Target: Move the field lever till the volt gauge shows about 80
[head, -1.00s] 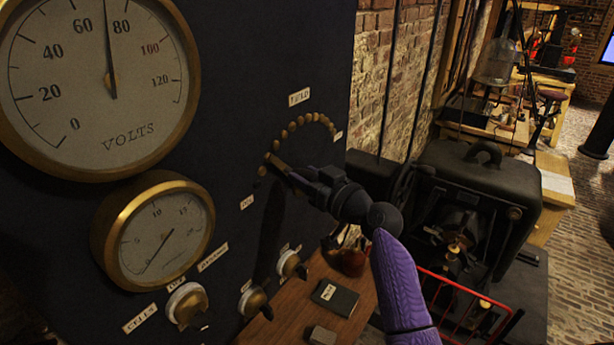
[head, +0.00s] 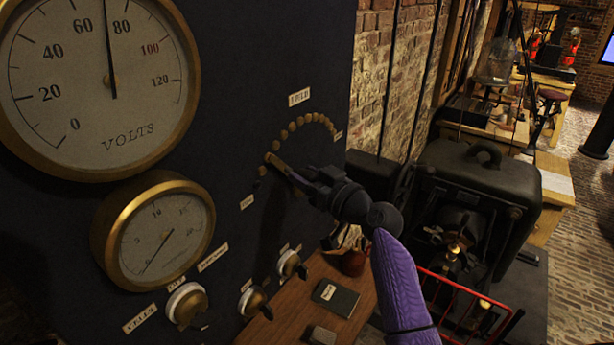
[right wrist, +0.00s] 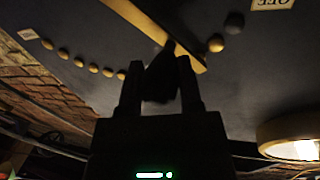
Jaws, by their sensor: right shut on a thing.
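The volt gauge (head: 60,125) is a large brass-rimmed dial at the upper left of the head view. Its needle points up between 60 and 80, roughly midway. The field lever (head: 277,164) is a brass bar on the dark panel, its tip at the left, lower part of an arc of brass studs (head: 298,121). My right gripper (head: 302,181) is shut on the lever's dark handle. In the right wrist view the handle (right wrist: 160,80) sits between the two fingers, with the brass bar (right wrist: 140,18) beyond. My left gripper is not in view.
A smaller brass gauge (head: 127,270) and several knobs (head: 187,303) are on the panel below. A wooden shelf (head: 290,318) holds a dark notebook (head: 334,297). A black machine (head: 475,185) with a red rail (head: 465,292) stands to the right.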

